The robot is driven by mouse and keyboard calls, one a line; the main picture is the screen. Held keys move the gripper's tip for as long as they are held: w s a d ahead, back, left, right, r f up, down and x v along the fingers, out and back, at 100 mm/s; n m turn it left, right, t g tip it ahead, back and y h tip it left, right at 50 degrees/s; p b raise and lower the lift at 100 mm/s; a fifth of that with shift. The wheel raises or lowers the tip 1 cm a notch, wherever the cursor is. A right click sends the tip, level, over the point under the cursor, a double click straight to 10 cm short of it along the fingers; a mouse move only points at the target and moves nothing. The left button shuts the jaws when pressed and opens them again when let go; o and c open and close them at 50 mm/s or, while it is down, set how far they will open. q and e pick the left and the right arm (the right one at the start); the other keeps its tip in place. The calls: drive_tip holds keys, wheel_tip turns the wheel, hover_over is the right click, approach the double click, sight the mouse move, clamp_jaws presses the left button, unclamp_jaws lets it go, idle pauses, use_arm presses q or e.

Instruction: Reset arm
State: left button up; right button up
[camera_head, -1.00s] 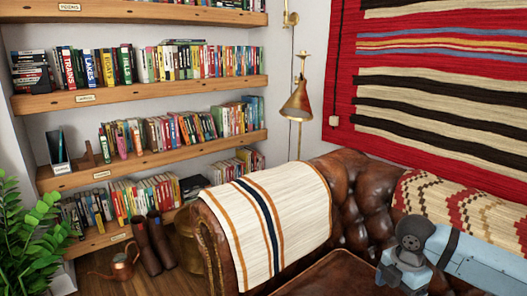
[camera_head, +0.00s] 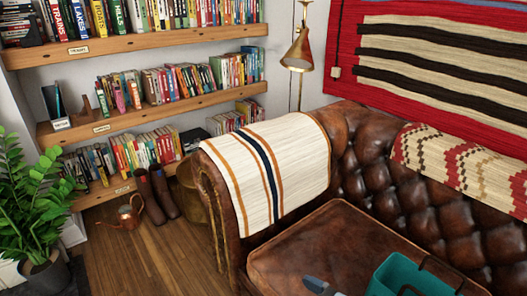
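Neither of my grippers shows in the head view. The task names no object.
A striped blanket (camera_head: 272,170) hangs over the sofa arm. A brass lamp (camera_head: 298,52) stands behind. Wooden floor (camera_head: 150,255) is clear at the lower left.

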use_arm(q)
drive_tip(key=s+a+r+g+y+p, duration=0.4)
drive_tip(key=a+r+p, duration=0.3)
drive_tip(key=p, duration=2.8)
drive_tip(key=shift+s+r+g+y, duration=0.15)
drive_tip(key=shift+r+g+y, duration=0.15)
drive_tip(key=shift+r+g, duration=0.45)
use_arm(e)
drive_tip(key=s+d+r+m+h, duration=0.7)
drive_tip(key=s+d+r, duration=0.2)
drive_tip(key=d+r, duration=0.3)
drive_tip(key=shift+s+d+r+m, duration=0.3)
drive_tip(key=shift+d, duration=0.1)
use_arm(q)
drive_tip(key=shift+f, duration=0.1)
